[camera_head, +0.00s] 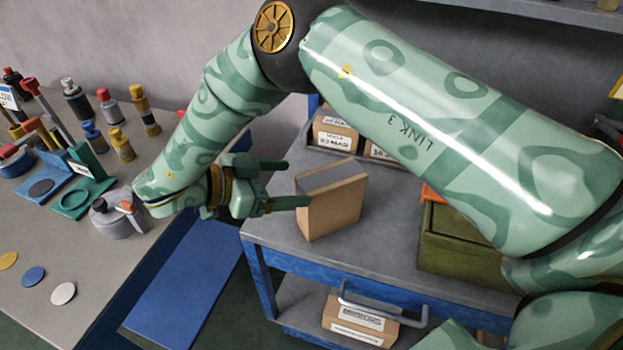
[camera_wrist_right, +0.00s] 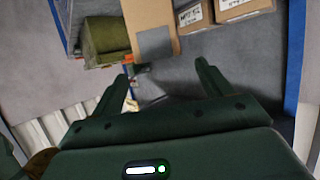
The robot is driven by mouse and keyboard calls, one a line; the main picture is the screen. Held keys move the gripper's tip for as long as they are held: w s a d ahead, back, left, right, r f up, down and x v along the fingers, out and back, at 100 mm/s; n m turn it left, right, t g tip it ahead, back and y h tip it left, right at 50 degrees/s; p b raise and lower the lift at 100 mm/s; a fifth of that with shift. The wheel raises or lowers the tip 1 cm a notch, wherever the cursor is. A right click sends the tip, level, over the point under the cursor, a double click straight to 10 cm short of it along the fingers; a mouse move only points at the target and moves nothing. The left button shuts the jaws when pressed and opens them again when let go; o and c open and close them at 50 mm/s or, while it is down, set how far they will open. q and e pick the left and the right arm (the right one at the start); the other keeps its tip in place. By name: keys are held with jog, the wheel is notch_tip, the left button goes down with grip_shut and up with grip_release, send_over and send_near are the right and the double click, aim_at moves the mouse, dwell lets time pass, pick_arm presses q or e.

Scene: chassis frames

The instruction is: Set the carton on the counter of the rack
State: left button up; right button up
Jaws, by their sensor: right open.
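The carton (camera_head: 333,205) is a plain brown box standing upright on the grey counter (camera_head: 375,255) of the blue-framed rack, near its left end. My right gripper (camera_head: 290,182) is at the carton's left side, with its two fingers apart and pointing right. One fingertip overlaps the carton's edge in the head view; I cannot tell whether it touches. In the right wrist view the carton (camera_wrist_right: 150,18) lies beyond the open fingers (camera_wrist_right: 165,82), and the space between them is empty. My left gripper is not in view.
Labelled boxes (camera_head: 335,133) stand at the back of the counter. An olive green crate (camera_head: 455,255) is to the right. Another labelled box (camera_head: 358,322) sits on the lower shelf. A workbench (camera_head: 120,265) with bottles and tools is at the left.

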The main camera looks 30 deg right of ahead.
jog(key=shift+v, duration=1.65)
